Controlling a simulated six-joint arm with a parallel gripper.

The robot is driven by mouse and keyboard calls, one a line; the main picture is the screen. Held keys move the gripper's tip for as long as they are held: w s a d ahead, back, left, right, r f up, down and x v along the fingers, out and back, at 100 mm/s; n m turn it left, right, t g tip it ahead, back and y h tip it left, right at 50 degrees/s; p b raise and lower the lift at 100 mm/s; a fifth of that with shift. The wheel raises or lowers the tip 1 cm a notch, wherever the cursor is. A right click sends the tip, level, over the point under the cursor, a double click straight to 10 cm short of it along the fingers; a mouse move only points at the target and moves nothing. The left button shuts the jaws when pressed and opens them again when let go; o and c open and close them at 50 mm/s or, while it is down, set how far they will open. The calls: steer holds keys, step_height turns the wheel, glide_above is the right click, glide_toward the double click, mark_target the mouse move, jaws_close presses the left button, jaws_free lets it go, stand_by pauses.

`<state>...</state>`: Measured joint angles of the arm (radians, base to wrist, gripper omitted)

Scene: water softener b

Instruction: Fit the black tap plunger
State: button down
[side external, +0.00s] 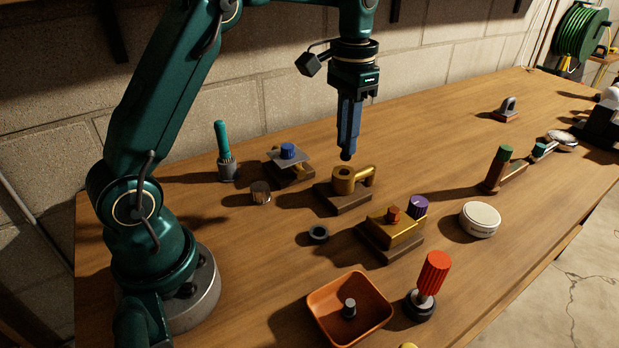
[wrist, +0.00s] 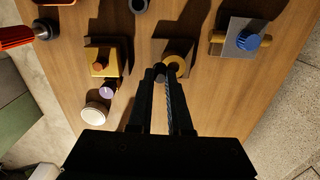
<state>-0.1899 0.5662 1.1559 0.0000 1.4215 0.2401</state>
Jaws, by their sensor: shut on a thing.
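My gripper (side external: 347,154) points straight down, just above the brass tap body (side external: 346,180) on its dark wooden block. In the wrist view my gripper (wrist: 163,76) has its fingers close together around a small dark piece, taken as the black tap plunger (wrist: 161,70). Only its end shows; the fingers hide the rest. The tap body's round brass ring (wrist: 177,66) lies just right of the fingertips in that view. In the side view the fingertips look a little above the ring; whether the plunger touches it cannot be told.
A brass block with a purple knob (side external: 417,206) stands to the front right, a blue-knobbed plate (side external: 288,158) to the back left. A black ring (side external: 318,235) lies in front. An orange dish (side external: 320,313) holds a small dark cylinder (side external: 349,308). A red-handled tool (side external: 432,275) stands nearby.

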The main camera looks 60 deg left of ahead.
steer(key=w+a, duration=0.2)
steer(key=shift+a+n, duration=0.3)
stand_by(0.3)
steer(key=shift+f, duration=2.25)
steer(key=shift+f, duration=0.35)
steer(key=shift+f, duration=0.6)
